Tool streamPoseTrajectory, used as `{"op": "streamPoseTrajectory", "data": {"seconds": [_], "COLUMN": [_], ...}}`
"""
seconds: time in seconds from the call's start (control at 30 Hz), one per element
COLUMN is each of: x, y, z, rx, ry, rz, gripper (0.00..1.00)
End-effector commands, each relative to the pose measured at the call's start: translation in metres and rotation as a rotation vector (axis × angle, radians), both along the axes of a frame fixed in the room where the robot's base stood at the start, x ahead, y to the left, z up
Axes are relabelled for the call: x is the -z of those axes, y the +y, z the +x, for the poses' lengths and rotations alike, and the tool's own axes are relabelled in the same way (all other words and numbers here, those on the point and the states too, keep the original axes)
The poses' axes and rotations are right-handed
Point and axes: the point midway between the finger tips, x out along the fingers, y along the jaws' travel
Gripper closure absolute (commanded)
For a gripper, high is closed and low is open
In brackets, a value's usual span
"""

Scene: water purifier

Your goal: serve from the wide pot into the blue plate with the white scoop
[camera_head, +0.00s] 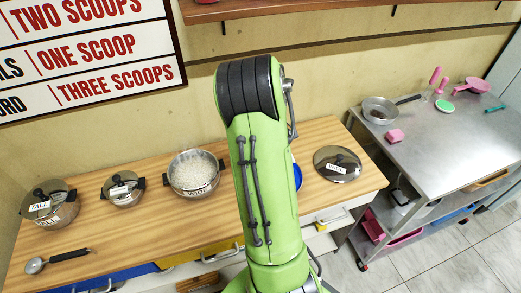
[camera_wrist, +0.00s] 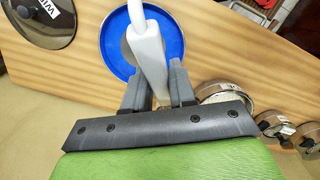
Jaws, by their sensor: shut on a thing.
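The wide pot (camera_head: 195,178) stands open on the wooden counter, full of white grains like rice. Its rim shows right of my gripper in the wrist view (camera_wrist: 226,90). The blue plate (camera_wrist: 174,62) lies on the counter; in the head view only a sliver of it (camera_head: 297,176) shows beside my arm. My gripper (camera_wrist: 158,88) is shut on the handle of the white scoop (camera_wrist: 149,48), which crosses above the plate. A greyish round patch lies behind the handle; I cannot tell whether it is the scoop's bowl, or whether it holds food. My arm hides the gripper in the head view.
A lid marked wide (camera_head: 337,166) lies right of the plate. A lidded tall pot (camera_head: 55,212) and a smaller lidded pot (camera_head: 124,190) stand left, near a metal ladle (camera_head: 55,261). A steel cart (camera_head: 435,125) holds a pan. A wall sign (camera_head: 85,50) lists scoop counts.

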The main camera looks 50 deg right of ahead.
Motion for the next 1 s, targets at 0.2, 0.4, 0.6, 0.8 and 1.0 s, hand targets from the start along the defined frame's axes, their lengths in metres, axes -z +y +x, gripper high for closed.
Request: {"op": "streamPoseTrajectory", "data": {"seconds": [0.2, 0.4, 0.6, 0.8, 1.0], "x": [0.001, 0.002, 0.003, 0.003, 0.014], "y": [-0.013, -0.025, -0.036, -0.048, -0.054], "z": [-0.019, -0.037, -0.054, -0.071, -0.077], "rx": [0.003, 0.004, 0.003, 0.004, -0.003], "ry": [-0.011, -0.02, -0.029, -0.038, -0.016], "rz": [-0.001, -0.002, -0.002, -0.002, 0.001], "gripper": [1.0, 1.0, 1.0, 1.0, 1.0]}}
